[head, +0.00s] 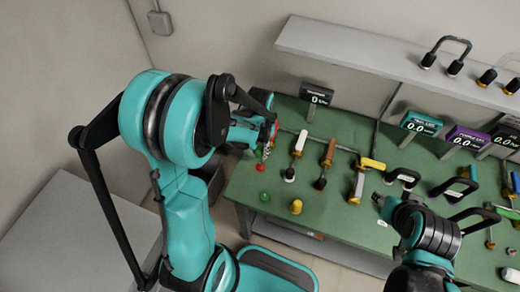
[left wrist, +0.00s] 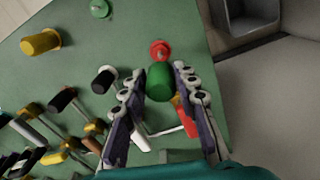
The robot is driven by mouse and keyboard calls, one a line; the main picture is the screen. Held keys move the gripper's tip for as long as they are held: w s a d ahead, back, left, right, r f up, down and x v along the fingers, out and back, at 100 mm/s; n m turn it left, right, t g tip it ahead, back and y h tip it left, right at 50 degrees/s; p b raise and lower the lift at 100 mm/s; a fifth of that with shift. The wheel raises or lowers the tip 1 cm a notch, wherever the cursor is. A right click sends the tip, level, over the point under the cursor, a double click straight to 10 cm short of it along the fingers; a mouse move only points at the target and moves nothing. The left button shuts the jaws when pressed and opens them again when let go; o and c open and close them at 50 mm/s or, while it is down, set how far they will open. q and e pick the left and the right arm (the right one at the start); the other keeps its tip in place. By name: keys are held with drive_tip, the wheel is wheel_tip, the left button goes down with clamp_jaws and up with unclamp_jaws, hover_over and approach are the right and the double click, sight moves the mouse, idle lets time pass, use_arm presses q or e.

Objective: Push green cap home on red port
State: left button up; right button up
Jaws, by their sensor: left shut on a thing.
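The green cap (left wrist: 159,84) is between the fingers of my left gripper (left wrist: 158,76) in the left wrist view, and the gripper is shut on it. The red port (left wrist: 160,50) lies just beyond the cap's far end, roughly in line with it. A gap between cap and port cannot be told. In the head view, the red port (head: 260,167) shows on the green table below my left gripper (head: 267,140); the cap is not clearly visible there. My right gripper (head: 380,203) is over the table's right part; its jaws are unclear.
A green port (head: 264,196) and a yellow cap (head: 296,206) stand near the front left of the table (head: 335,222). Several handled tools lie to the right and behind. A grey shelf (head: 340,45) runs along the wall. A dark bin (left wrist: 252,18) is beside the table.

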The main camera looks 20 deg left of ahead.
sight(260, 158)
use_arm(q)
drive_tip(key=shift+f+b, duration=2.1)
drive_tip(key=shift+f, duration=0.5)
drive_tip(key=shift+f+b, duration=1.75)
drive_tip(key=shift+b, duration=0.15)
drive_tip(key=o, duration=1.1)
drive_tip(key=shift+r, duration=0.1)
wheel_tip(260, 158, up, 12)
